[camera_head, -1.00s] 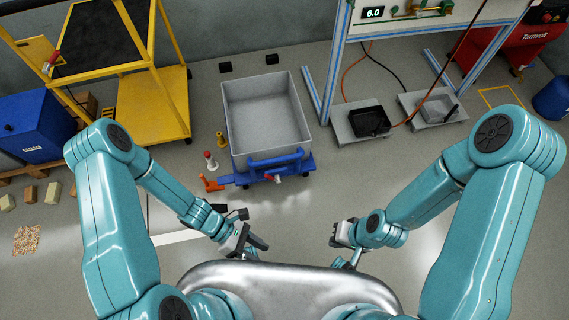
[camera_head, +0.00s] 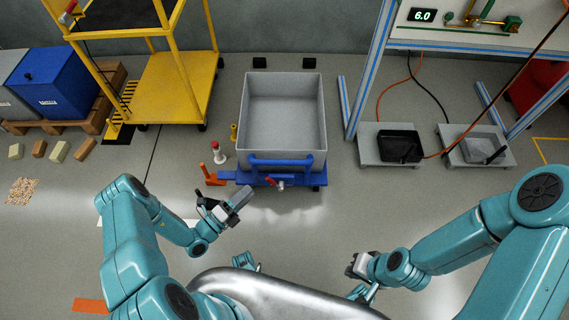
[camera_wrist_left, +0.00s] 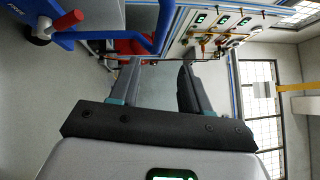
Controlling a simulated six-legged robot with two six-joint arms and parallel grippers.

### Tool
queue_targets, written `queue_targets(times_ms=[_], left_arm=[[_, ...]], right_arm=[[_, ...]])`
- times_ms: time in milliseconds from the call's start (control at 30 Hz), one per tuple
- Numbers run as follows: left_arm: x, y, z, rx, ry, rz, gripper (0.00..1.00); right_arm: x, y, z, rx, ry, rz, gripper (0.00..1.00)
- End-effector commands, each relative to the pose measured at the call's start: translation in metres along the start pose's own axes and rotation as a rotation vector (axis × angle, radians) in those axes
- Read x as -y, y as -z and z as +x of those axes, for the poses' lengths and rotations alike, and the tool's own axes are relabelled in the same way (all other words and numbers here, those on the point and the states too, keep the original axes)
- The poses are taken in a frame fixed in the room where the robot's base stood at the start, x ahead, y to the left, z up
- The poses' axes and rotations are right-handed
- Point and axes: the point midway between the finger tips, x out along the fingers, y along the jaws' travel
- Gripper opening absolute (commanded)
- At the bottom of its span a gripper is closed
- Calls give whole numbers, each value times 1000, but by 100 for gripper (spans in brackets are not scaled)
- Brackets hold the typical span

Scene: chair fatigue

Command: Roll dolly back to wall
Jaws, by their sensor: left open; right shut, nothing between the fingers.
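The dolly is a low blue platform (camera_head: 308,178) carrying an open, empty grey bin (camera_head: 285,100). A blue handle bar (camera_head: 283,161) crosses its near side, with a red-gripped lever (camera_head: 272,181) below. My left gripper (camera_head: 226,203) is open and empty, in front of the dolly's near left corner and apart from the handle. In the left wrist view the open fingers (camera_wrist_left: 158,88) have nothing between them; the blue bar (camera_wrist_left: 164,28) and the red grip (camera_wrist_left: 67,20) show beyond. My right gripper (camera_head: 354,266) is shut and empty, low near my body.
A yellow cart (camera_head: 172,88) stands left; a bench frame (camera_head: 375,70) and a black tray (camera_head: 400,146) stand right. Small red (camera_head: 217,152) and orange (camera_head: 208,175) objects stand beside the dolly.

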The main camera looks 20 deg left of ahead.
Motion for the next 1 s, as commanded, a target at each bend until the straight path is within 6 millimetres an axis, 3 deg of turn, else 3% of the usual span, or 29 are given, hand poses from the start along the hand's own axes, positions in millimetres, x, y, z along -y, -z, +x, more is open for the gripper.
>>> queue_targets(times_ms=[600,800,1000], left_arm=[[0,0,131,-8,3,4,47],[0,1,153,-6,0,3,47],[1,1,157,-5,0,3,47]], right_arm=[[-8,2,18,-5,-1,6,0],[-10,4,21,-8,-1,9,0],[-10,4,21,-9,-1,9,0]])
